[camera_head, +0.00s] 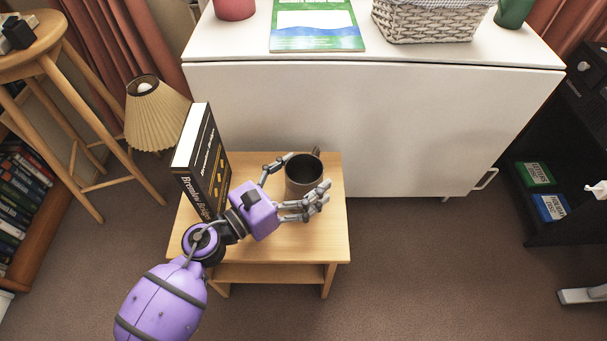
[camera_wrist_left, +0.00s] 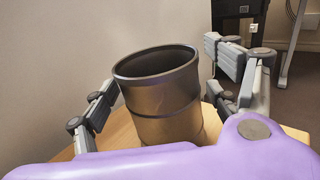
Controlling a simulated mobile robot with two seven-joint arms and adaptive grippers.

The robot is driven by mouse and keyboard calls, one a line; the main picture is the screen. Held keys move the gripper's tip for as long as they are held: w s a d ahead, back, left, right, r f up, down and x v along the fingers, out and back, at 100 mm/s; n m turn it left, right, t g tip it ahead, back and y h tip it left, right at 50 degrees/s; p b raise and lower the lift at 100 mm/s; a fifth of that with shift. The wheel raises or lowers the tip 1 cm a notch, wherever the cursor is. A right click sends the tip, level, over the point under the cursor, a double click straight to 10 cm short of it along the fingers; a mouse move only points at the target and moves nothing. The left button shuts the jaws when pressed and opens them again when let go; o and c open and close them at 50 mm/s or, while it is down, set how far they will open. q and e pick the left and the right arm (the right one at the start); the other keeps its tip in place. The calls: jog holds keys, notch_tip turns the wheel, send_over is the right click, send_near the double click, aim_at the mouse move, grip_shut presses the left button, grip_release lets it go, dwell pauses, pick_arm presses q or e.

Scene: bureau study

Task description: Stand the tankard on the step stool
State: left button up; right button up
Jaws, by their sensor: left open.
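The tankard (camera_head: 301,178) is a dark metallic cup standing upright on the top of the wooden step stool (camera_head: 275,240). In the left wrist view the tankard (camera_wrist_left: 165,105) shows its open rim and ribbed body between my fingers. My left gripper (camera_head: 306,173) is open, with fingers on either side of the tankard. In the left wrist view the fingers of the left gripper (camera_wrist_left: 162,82) look apart from its wall. My right gripper does not show.
A thick black book (camera_head: 205,165) stands upright on the stool's left side, close to my left wrist. A white cabinet (camera_head: 370,130) rises behind the stool. A pleated lamp (camera_head: 157,115) and a wooden bar stool (camera_head: 35,60) are at left.

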aim_at(289, 187)
pick_arm(q)
jog(key=shift+a+r, duration=0.1)
jog(key=v, duration=0.7)
jog(key=shift+s+a, duration=0.1)
jog(key=shift+s, duration=0.1)
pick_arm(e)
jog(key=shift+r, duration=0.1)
